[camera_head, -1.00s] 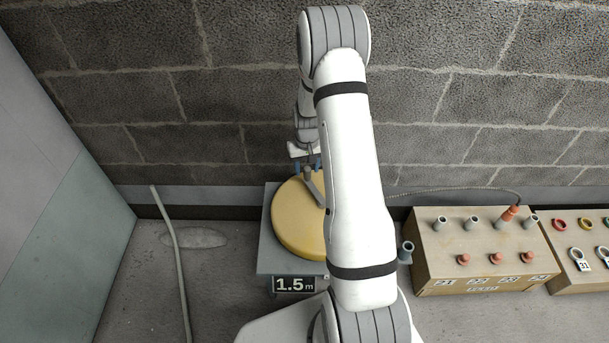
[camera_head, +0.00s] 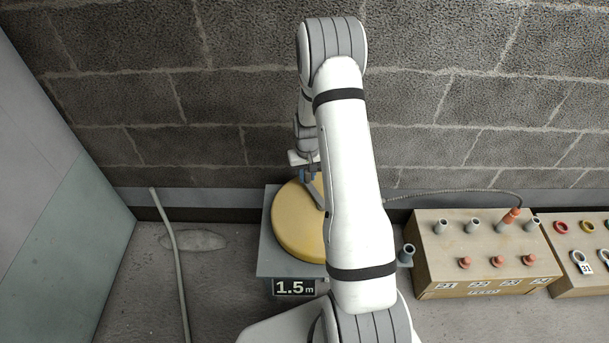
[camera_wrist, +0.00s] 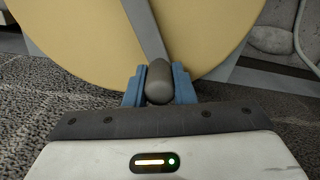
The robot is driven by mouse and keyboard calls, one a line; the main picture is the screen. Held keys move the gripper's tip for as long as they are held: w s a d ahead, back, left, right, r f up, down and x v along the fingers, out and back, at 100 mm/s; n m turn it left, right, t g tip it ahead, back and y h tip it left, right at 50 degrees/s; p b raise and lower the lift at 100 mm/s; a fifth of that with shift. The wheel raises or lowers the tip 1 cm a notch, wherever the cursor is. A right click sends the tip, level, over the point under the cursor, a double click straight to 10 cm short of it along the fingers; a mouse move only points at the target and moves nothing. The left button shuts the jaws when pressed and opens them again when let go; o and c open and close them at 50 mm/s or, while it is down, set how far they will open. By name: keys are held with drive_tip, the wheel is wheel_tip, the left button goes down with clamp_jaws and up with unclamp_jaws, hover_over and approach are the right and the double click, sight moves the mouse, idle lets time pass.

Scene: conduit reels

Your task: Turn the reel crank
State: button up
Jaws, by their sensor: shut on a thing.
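The yellow reel (camera_head: 296,222) lies flat on a grey stand with a "1.5 m" sign. My arm hides its right part. It also shows in the wrist view (camera_wrist: 75,35). The grey crank arm (camera_wrist: 145,28) runs across the reel to a rounded grey knob, the crank handle (camera_wrist: 158,80). My gripper (camera_wrist: 159,88) has its two blue fingers on either side of this handle and is shut on it. In the head view my gripper (camera_head: 310,174) is at the far edge of the reel, partly hidden by my arm.
A wooden box (camera_head: 480,245) with grey sockets and orange plugs stands right of the reel; a cable runs from it along the wall. Another box (camera_head: 575,250) with coloured rings is farther right. A grey conduit (camera_head: 175,260) lies on the left floor. A block wall closes the back.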

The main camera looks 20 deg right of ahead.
clamp_jaws()
